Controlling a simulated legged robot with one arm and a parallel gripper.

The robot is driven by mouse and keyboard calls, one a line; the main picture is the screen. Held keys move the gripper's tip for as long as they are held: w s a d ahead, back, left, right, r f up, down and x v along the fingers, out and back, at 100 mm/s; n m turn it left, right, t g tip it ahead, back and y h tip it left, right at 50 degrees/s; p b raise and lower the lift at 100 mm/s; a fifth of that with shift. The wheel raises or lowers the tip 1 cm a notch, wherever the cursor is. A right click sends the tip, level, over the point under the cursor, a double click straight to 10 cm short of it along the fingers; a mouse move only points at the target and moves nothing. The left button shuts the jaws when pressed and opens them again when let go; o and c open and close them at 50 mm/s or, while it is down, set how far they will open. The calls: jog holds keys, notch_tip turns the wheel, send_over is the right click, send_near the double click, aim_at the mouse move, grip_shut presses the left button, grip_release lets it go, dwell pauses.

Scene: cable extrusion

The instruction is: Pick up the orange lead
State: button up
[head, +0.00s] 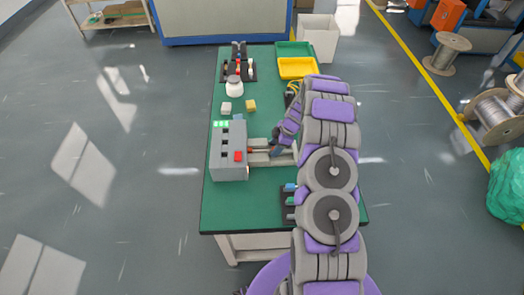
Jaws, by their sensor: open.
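My gripper (277,151) is open and low over the light grey blocks beside the grey box. The grey box (229,152) stands on the green table, with a red button, dark openings and green lights on top. A small orange-red bit (251,150) shows at the box's right side, just left of my gripper; it is too small to tell whether it is the orange lead. Thin yellow-orange loops (292,87) show farther back, partly hidden by my arm. My arm also hides much of the table's right side.
The green table (222,213) has a bare front left corner. A white jar (233,86), a dark rack (239,66), small white and yellow blocks, a yellow tray (297,68) and a green tray (294,48) stand at the back. A small rack (288,198) sits front right.

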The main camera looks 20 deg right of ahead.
grip_shut()
dwell(0.3)
jog(key=shift+r, duration=0.1)
jog(key=shift+s+d+r, duration=0.1)
jog(key=shift+d+r, duration=0.3)
jog(key=shift+d, duration=0.05)
jog(key=s+d+r, duration=0.2)
jog(key=d+r, duration=0.1)
jog(key=d, duration=0.5)
jog(key=s+d+r, duration=0.3)
jog(key=d+r, duration=0.1)
jog(key=d, duration=0.3)
jog(key=shift+d, duration=0.4)
jog(key=shift+s+r, duration=0.1)
